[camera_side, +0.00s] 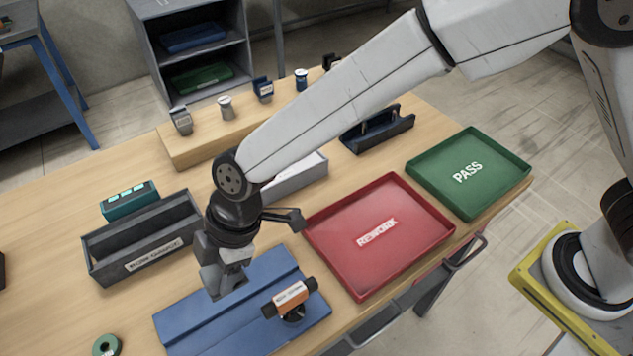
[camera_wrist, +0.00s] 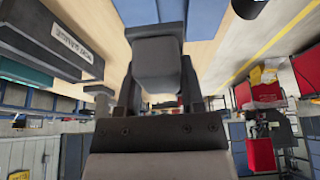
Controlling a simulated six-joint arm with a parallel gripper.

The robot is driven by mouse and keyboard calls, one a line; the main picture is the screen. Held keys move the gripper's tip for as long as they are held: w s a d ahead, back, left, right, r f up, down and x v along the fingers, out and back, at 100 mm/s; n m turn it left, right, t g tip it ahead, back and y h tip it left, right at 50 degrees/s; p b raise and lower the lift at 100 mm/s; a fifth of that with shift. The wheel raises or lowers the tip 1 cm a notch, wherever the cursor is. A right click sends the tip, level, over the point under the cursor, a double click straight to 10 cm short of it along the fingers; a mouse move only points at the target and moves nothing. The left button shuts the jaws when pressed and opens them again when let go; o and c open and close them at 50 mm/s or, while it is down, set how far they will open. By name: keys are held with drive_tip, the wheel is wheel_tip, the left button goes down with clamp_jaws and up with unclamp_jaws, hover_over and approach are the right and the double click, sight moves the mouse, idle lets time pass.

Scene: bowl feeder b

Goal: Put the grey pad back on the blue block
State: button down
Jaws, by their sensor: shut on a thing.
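My gripper (camera_side: 224,268) points down over the left part of the blue block (camera_side: 190,322), a long flat block with a raised step on the front of the table. The gripper is shut on a grey pad (camera_wrist: 158,62), which shows between the two fingers in the wrist view. In the side view the pad is hard to tell from the grey fingers. Whether it touches the blue block cannot be told. Part of the blue block also shows at the top of the wrist view (camera_wrist: 205,18).
An orange and black device (camera_side: 291,297) stands on the block's right end. A red REWORK tray (camera_side: 438,218) and green PASS tray (camera_side: 510,154) lie to the right. A dark labelled bin (camera_side: 108,272) is behind left. A green ring (camera_side: 106,345) lies front left.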

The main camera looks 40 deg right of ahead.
hover_over(204, 303)
drive_tip(key=d, duration=0.2)
drive_tip(key=shift+s+f, duration=0.2)
drive_tip(key=shift+f, duration=2.25)
drive_tip(key=shift+a+f, duration=0.1)
drive_tip(key=shift+a, duration=0.05)
drive_tip(key=shift+w+a+f, duration=0.1)
drive_tip(key=shift+w+f, duration=0.1)
drive_tip(key=shift+f, duration=1.5)
drive_tip(key=shift+f, duration=0.15)
drive_tip(key=shift+c, duration=1)
unclamp_jaws()
drive_tip(key=v, duration=1.2)
